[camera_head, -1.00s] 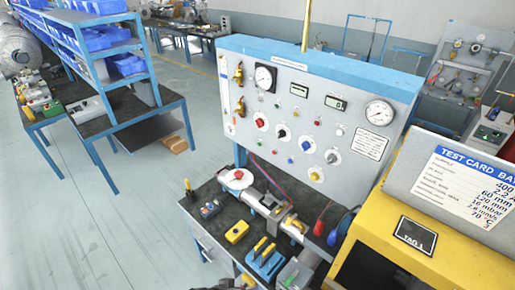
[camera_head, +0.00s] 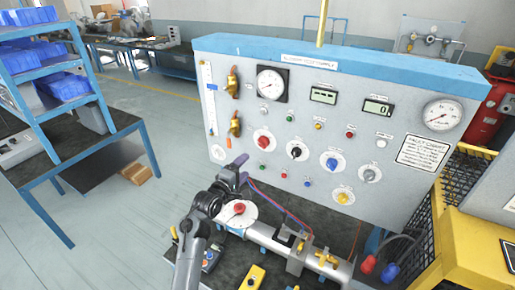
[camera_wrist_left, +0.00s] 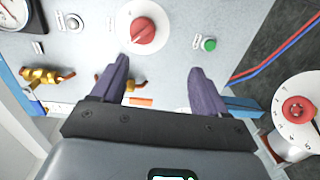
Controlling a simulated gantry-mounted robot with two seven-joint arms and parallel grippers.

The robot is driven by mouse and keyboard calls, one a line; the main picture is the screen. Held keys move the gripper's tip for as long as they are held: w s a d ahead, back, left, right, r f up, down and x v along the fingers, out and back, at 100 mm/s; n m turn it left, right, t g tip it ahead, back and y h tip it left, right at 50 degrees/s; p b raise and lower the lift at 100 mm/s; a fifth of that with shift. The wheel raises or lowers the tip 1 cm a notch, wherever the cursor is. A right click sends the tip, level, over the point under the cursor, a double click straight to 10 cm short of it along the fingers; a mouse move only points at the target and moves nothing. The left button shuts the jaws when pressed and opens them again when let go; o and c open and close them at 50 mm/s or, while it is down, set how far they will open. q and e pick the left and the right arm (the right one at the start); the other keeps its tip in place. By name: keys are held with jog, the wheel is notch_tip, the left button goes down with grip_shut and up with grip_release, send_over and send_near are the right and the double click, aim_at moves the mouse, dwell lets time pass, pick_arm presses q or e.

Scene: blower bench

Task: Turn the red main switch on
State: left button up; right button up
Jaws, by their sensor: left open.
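A red rotary knob (camera_head: 263,140) on a round white dial sits at the left of the grey upright panel (camera_head: 400,150). In the left wrist view the red knob (camera_wrist_left: 143,30) is at the top, beyond and between the finger lines. My left gripper (camera_head: 241,168) is before the panel's lower left, below and left of that knob. It is open and empty, its purple fingers (camera_wrist_left: 160,88) apart and not around the knob. A second red knob (camera_head: 239,208) sits on the white round end of the bench pipe; it also shows in the left wrist view (camera_wrist_left: 297,109). My right gripper is out of view.
A green button (camera_head: 263,170) is below the panel's red knob. Yellow valves (camera_head: 234,124) stick out at the panel's left edge. Other knobs are to the right. The pipe unit (camera_head: 275,240) lies on the bench below. A yellow box (camera_head: 485,240) is at right.

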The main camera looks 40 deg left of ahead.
aim_at(261, 145)
pick_arm(q)
jog(key=shift+t, duration=0.3)
jog(key=w+r, duration=0.1)
jog(key=w, duration=0.5)
jog(key=w+a+r+p, duration=0.1)
jog(key=w, duration=0.3)
jog(key=shift+r, duration=0.35)
jog(key=shift+w+a, duration=0.2)
jog(key=shift+w, duration=0.65)
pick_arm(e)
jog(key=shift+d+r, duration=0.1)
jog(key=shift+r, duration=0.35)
pick_arm(q)
jog(key=shift+c, duration=0.3)
jog(key=c, duration=1)
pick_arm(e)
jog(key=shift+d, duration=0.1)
